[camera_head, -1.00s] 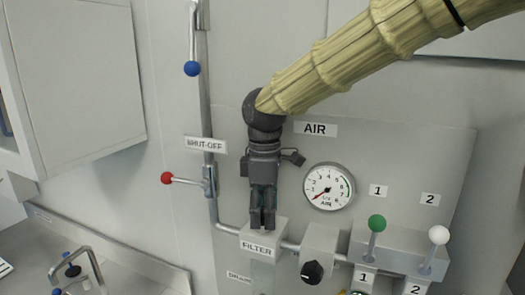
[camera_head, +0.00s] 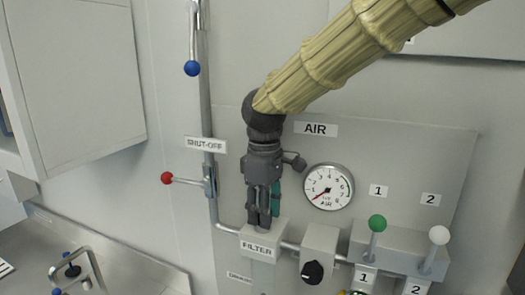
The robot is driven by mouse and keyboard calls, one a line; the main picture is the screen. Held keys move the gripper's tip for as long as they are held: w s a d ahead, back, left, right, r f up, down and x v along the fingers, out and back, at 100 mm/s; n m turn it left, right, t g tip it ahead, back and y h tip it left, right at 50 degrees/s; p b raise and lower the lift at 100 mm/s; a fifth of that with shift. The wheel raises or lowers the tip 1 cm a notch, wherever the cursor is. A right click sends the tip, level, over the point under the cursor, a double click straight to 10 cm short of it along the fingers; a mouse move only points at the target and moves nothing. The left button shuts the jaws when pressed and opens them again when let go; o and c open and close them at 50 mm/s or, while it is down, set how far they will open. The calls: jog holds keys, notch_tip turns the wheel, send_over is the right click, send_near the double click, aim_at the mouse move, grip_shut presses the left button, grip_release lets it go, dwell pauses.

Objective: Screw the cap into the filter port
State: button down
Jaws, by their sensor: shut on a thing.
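The filter block (camera_head: 262,240) is a light box labelled FILTER on the wall panel, in the pipe line. My gripper (camera_head: 264,222) points straight down onto the top of this block, with its fingertips at the block's top face. It is shut on the cap, which the fingers hide. The port opening is also hidden, so I cannot tell how deep the cap sits. A teal part (camera_head: 276,190) shows at the gripper's right side.
A pressure gauge (camera_head: 328,187) is close on the right. A black knob (camera_head: 312,271) is on the neighbouring block. Green (camera_head: 377,223) and white (camera_head: 439,235) ball levers stand further right. A red-ball shut-off lever (camera_head: 167,178) and vertical pipe are on the left.

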jog(key=shift+s+m, duration=0.1)
jog(key=shift+m, duration=1.9)
jog(key=shift+m, duration=2.1)
jog(key=shift+f, duration=0.1)
jog(key=m, duration=0.4)
jog(key=shift+a, duration=0.1)
